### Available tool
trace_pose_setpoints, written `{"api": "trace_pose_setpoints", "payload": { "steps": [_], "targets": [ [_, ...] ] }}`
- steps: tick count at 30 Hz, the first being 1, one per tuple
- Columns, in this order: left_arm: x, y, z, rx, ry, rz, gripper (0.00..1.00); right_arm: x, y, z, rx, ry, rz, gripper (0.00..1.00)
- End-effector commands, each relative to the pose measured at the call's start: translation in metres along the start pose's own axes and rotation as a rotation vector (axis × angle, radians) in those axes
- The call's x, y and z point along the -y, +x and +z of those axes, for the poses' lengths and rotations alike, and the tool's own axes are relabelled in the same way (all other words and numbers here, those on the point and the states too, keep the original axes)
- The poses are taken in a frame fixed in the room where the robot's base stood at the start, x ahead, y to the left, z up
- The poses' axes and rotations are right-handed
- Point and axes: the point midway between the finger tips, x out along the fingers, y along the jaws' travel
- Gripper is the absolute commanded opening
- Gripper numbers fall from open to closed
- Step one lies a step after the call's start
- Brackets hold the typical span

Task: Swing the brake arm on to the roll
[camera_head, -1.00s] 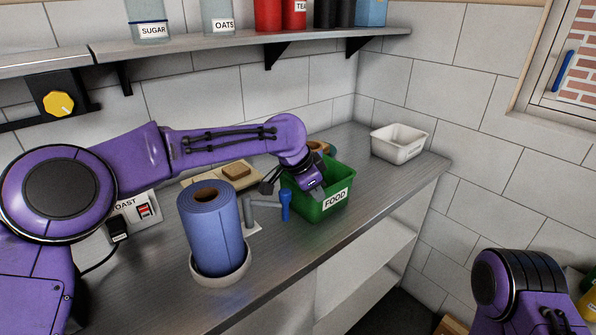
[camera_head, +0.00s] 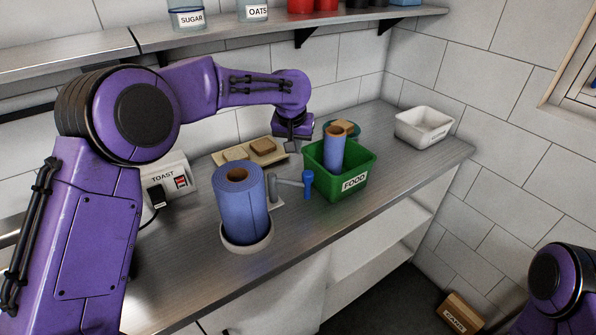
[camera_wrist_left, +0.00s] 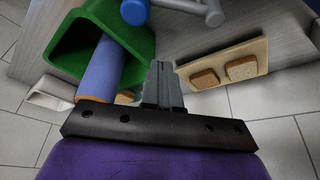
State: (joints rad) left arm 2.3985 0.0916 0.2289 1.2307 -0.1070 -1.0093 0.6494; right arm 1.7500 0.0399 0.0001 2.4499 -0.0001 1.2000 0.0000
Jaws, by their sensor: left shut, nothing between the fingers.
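A large blue roll (camera_head: 239,195) stands upright in a pale round holder (camera_head: 247,238) on the steel counter. Just right of it is the brake arm (camera_head: 289,182), a grey bar on a small post, with a blue handle (camera_head: 308,184). The bar points right, away from the roll, and its handle is close to the green bin. My left gripper (camera_head: 292,146) is behind the brake arm, near the bread board. In the left wrist view its fingers (camera_wrist_left: 163,85) are together and empty, with the blue handle (camera_wrist_left: 134,11) beyond them. My right gripper is out of view.
The green FOOD bin (camera_head: 340,186) holds a slim blue roll (camera_head: 334,148) standing up. A board (camera_head: 232,155) with bread lies behind the large roll. A toaster (camera_head: 168,184) stands left, a white tub (camera_head: 423,128) back right. A shelf (camera_head: 230,41) runs above.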

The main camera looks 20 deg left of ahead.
Motion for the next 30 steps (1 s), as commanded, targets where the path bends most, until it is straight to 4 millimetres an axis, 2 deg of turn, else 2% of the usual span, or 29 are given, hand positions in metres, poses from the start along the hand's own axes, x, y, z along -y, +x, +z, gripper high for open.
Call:
{"api": "trace_pose_setpoints", "payload": {
  "steps": [11,13,19,29,30],
  "targets": [
    [0.000,0.080,0.000,0.004,0.000,0.001,0.00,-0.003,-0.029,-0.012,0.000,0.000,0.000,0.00],
    [-0.001,0.074,0.011,0.003,0.003,0.000,0.00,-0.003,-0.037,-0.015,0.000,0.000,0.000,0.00],
    [0.000,0.074,0.035,0.002,0.003,0.000,0.00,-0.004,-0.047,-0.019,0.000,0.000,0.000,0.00],
    [-0.001,0.076,0.040,0.000,0.002,0.001,0.00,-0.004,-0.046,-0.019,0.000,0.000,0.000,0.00],
    [-0.009,0.076,0.041,0.000,0.005,0.000,0.00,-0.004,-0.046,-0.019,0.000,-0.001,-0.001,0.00]
  ]
}}
